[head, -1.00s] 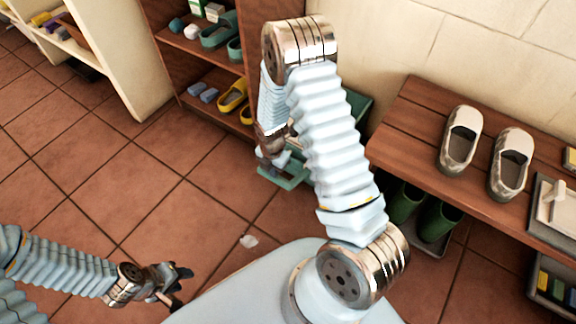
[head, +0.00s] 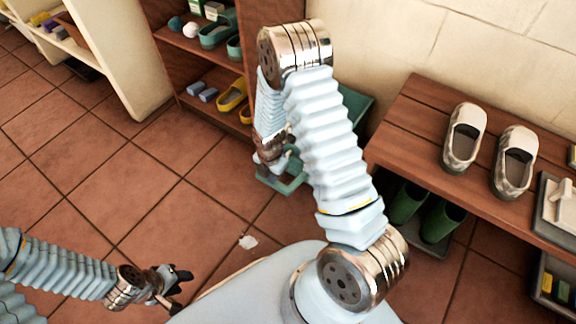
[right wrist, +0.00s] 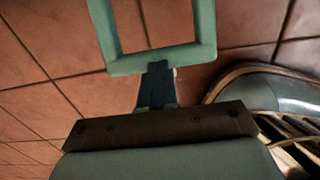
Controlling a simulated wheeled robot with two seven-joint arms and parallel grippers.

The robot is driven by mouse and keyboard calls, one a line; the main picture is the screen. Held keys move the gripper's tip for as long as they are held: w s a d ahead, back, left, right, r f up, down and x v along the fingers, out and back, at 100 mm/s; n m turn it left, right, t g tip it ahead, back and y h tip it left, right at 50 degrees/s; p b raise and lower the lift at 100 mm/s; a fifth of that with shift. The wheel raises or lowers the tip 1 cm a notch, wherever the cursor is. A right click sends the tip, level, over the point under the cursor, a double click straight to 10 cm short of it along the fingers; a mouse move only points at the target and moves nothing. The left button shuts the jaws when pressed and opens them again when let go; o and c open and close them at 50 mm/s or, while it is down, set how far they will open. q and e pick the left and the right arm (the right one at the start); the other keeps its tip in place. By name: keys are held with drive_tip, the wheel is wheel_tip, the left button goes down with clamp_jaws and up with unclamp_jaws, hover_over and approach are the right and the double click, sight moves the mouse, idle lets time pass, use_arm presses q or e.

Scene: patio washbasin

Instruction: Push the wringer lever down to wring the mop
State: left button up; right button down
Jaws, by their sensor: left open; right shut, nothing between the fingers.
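A green rectangular loop frame, which looks like the wringer lever's handle (right wrist: 112,62), lies just past my right fingertips in the right wrist view. In the head view the green frame (head: 292,187) shows low beside my right gripper (head: 268,168), partly hidden by my arm. My right gripper (right wrist: 157,72) is shut and empty, its tips at the loop's near bar; I cannot tell whether they touch. A green part (head: 356,104), perhaps of the bucket, shows behind my right arm. The mop cannot be made out. My left gripper (head: 180,288) is open and empty above the floor.
A wooden bench (head: 405,125) with a pair of shoes (head: 463,138) on it stands at the right, green boots (head: 440,220) under it. A shelf (head: 195,50) with footwear stands at the back. The tiled floor at the left is clear.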

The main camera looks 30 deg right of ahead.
sight(271, 187)
drive_tip(key=shift+a+f+b, duration=0.2)
drive_tip(key=shift+f+b, duration=0.1)
drive_tip(key=shift+f, duration=0.25)
drive_tip(key=shift+s+f, duration=0.1)
drive_tip(key=shift+f, duration=0.05)
drive_tip(key=shift+s+a+f+b, duration=0.1)
drive_tip(key=shift+a+f+b, duration=0.15)
drive_tip(key=shift+f+b, duration=0.6)
drive_tip(key=shift+f, duration=0.15)
drive_tip(key=shift+a+f+b, duration=0.1)
drive_tip(key=shift+f+b, duration=0.7)
drive_tip(key=shift+f, duration=0.15)
drive_tip(key=shift+f+b, duration=0.8)
drive_tip(key=shift+f, duration=0.2)
idle(0.5)
